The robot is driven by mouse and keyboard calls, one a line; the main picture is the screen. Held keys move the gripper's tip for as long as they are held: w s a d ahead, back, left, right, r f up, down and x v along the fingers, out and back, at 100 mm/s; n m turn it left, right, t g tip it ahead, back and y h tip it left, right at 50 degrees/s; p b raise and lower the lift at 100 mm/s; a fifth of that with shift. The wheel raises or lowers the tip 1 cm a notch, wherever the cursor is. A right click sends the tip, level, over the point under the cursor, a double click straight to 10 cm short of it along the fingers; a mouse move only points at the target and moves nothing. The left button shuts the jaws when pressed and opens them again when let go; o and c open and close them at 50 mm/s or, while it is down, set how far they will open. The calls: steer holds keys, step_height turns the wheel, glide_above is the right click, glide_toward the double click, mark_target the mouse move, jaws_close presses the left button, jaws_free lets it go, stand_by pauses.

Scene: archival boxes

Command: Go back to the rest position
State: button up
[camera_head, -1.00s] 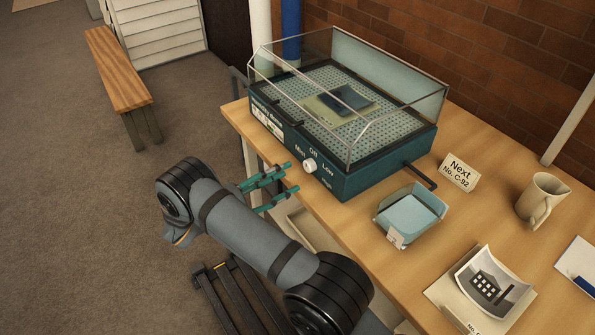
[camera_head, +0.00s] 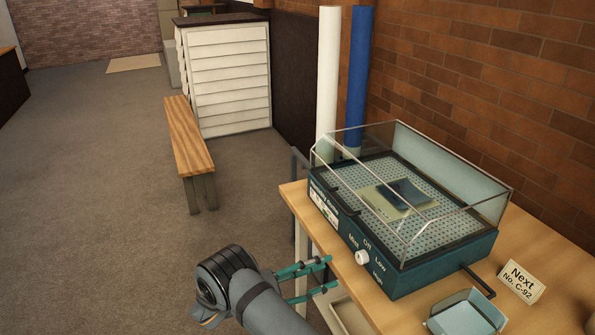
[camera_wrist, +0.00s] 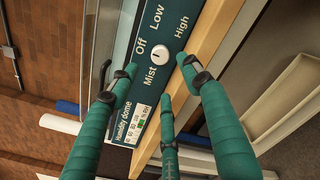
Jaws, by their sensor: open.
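My gripper (camera_head: 326,271) has teal fingers, spread open and empty. It hangs in front of the table's left end, just left of and below the white knob (camera_head: 362,257) on the humidity dome's front panel. The dome (camera_head: 400,262) is a teal box with a clear cover, which looks closed. A paper sheet with a dark piece lies on its perforated bed. In the wrist view the finger tips (camera_wrist: 160,78) surround the view of the knob (camera_wrist: 160,54), apart from it. The labels Mist, Off, Low and High stand around the knob; its exact setting is hard to read.
The wooden table (camera_head: 296,200) carries a pale blue tray (camera_head: 466,318) and a "Next No. C-92" card (camera_head: 522,281). A wooden bench (camera_head: 187,135) and a white slatted cabinet (camera_head: 226,80) stand behind left. White and blue pipes run by the brick wall. Open floor lies to the left.

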mark_target(358, 259)
steer(key=x, duration=1)
steer(key=v, duration=1.2)
steer(key=x, duration=1.2)
steer(key=shift+d, duration=0.1)
steer(key=shift+f+m+b, duration=0.15)
steer(key=shift+m+b, duration=0.2)
steer(key=shift+m, duration=0.25)
steer(key=m+b, duration=0.1)
steer(key=m, duration=0.4)
steer(key=shift+b, duration=0.35)
